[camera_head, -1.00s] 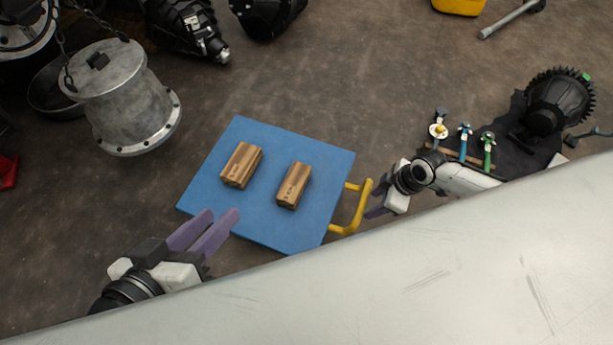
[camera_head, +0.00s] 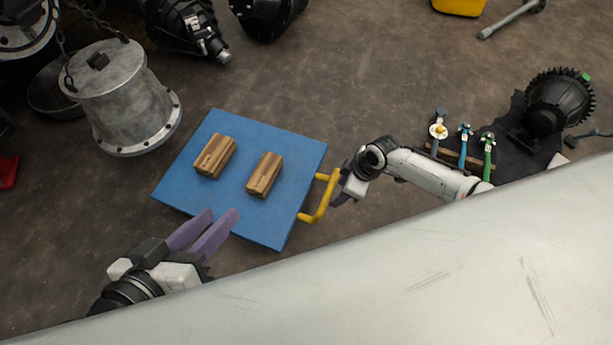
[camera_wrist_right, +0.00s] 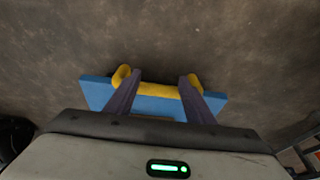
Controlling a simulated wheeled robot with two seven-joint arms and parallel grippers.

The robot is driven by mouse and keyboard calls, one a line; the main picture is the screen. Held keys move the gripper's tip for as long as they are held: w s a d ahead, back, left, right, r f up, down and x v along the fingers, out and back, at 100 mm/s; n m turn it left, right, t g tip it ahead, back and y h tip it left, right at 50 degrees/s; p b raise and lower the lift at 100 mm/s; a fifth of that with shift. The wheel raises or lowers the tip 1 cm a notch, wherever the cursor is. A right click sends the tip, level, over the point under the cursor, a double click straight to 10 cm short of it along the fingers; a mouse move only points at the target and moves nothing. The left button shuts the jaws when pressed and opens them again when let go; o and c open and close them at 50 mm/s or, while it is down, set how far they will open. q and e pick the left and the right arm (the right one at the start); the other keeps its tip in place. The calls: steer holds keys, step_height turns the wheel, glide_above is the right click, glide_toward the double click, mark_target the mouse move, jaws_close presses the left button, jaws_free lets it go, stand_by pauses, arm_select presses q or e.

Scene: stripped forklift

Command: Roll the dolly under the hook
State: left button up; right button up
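The dolly (camera_head: 232,215) is a flat blue platform on the floor with a yellow handle (camera_head: 325,199) on its right edge. Two wooden blocks, one left (camera_head: 215,156) and one right (camera_head: 264,174), lie on it. My right gripper (camera_head: 341,192) is at the handle. In the right wrist view its purple fingers (camera_wrist_right: 158,88) are spread apart, with the yellow bar (camera_wrist_right: 160,90) running across between them. My left gripper (camera_head: 220,216) is open and empty by the dolly's near edge. A chain (camera_head: 62,45) hangs at the upper left; I cannot make out a hook for certain.
A grey metal flanged housing (camera_head: 125,105) stands beyond the dolly's upper left corner, near the chain. Dark machine parts (camera_head: 188,30) lie at the top. Tools (camera_head: 463,145) and a black gear (camera_head: 560,100) lie at right.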

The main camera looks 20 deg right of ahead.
steer(key=w+a, duration=0.5)
steer(key=a, duration=0.1)
arm_select(q)
step_height(320, 180, up, 4)
steer(key=p, duration=0.4)
arm_select(e)
steer(key=s+d, duration=0.6)
steer(key=d, duration=0.1)
arm_select(q)
step_height(320, 180, down, 7)
steer(key=a+g+y, duration=0.1)
steer(key=a+y, duration=0.1)
steer(key=shift+n+t+y, duration=0.6)
steer(key=shift+y, duration=0.3)
steer(key=a+p, duration=0.1)
steer(key=p, duration=0.1)
steer(key=s+a+r+p, duration=0.1)
steer(key=a+p, duration=0.1)
steer(key=p, duration=0.1)
steer(key=s+a+p, duration=0.1)
steer(key=p, duration=0.2)
steer(key=shift+s+a+r, duration=0.1)
steer(key=shift+a+r, duration=0.3)
arm_select(e)
step_height(320, 180, up, 9)
steer(key=shift+w+r, duration=0.2)
steer(key=shift+a, duration=0.1)
